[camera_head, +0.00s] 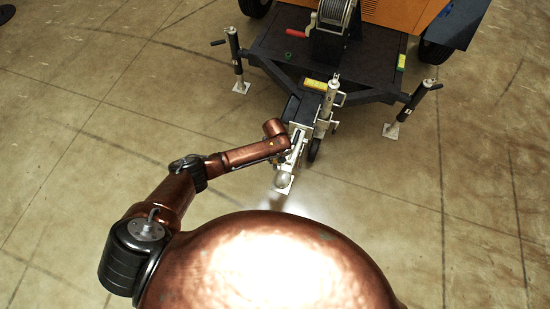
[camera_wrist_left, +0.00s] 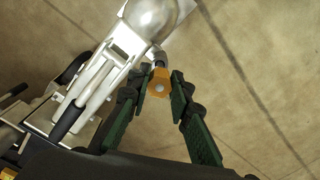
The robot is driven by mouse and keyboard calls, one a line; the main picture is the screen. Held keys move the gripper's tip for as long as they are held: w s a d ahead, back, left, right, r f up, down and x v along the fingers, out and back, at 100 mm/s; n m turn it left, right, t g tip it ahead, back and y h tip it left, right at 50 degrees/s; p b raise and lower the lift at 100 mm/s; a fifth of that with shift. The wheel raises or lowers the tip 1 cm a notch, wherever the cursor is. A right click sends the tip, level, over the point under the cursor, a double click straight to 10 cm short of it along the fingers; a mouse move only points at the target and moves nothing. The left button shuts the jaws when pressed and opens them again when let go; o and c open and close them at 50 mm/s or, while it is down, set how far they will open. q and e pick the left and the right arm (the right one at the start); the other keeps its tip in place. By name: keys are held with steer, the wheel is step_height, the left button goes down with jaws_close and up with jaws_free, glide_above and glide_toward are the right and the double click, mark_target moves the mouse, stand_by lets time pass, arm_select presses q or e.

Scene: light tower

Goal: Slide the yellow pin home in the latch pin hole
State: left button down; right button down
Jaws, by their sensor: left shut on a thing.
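In the left wrist view, my left gripper (camera_wrist_left: 158,90) is shut on the yellow pin (camera_wrist_left: 159,82). The pin's yellow-orange head sits between the green-padded fingertips. A short grey piece of its shank shows beyond the head, against the side of the silver latch (camera_wrist_left: 108,72). The latch pin hole itself is hidden, so I cannot tell how deep the pin sits. In the head view, my left gripper (camera_head: 280,157) is beside the trailer coupler (camera_head: 284,182), and the pin is too small to make out. My right gripper is not in view.
The trailer's black frame (camera_head: 270,52) extends behind the coupler, with a silver jack (camera_head: 328,98) on the tongue. Outrigger legs stand at left (camera_head: 237,62) and right (camera_head: 415,107). The concrete floor (camera_head: 480,190) is clear on both sides.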

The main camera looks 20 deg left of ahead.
arm_select(q)
steer(key=shift+f+b, duration=0.85)
steer(key=shift+f, duration=0.9)
steer(key=c, duration=1.7)
jaws_free()
step_height(320, 180, up, 12)
steer(key=shift+r, duration=0.1)
